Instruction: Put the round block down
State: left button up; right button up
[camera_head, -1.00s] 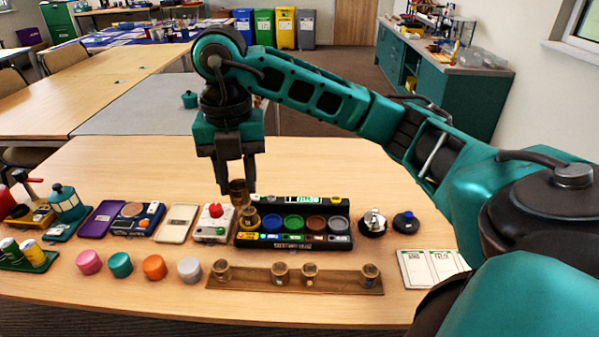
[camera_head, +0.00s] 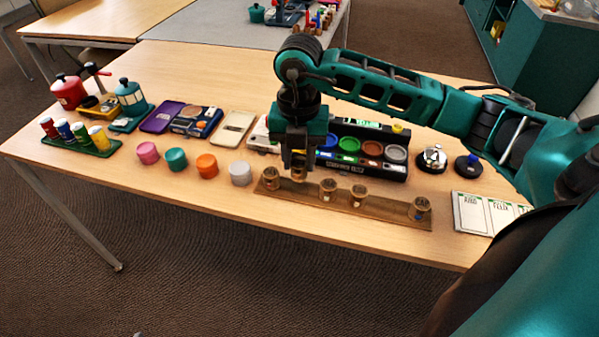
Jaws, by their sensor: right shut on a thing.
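The round block (camera_head: 299,174) is a small brownish-gold cylinder. My right gripper (camera_head: 299,164) is shut on it, pointing down. The block is over the wooden strip (camera_head: 390,213), in the gap between the leftmost standing cylinder (camera_head: 270,178) and the second one (camera_head: 327,190). I cannot tell whether its bottom touches the strip. Two more similar cylinders (camera_head: 358,196) and (camera_head: 420,208) stand further right on the strip. The black tray (camera_head: 395,170) with coloured round wells is behind, its left part hidden by my gripper. My left gripper is not in view.
Pink (camera_head: 148,153), teal (camera_head: 176,159), orange (camera_head: 207,166) and grey (camera_head: 241,173) round pieces stand in a row to the left. A silver bell (camera_head: 432,158), a black knob piece (camera_head: 468,165) and white cards (camera_head: 485,214) are at the right. The front table strip is clear.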

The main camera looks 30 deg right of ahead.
aim_at(299, 163)
notch_tip(299, 163, down, 4)
jog(key=shift+f+b, duration=0.1)
jog(key=shift+b, duration=0.2)
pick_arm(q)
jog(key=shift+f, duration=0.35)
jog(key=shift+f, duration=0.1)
pick_arm(e)
jog(key=shift+f, duration=0.15)
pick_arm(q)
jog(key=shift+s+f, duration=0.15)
pick_arm(e)
jog(key=o, duration=1)
jog(key=shift+r, duration=0.6)
notch_tip(299, 163, up, 10)
jog(key=shift+r+p, duration=0.25)
jog(key=shift+p, duration=0.75)
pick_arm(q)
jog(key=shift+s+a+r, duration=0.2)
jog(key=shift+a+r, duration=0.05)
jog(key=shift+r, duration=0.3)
pick_arm(e)
jog(key=shift+r, duration=0.35)
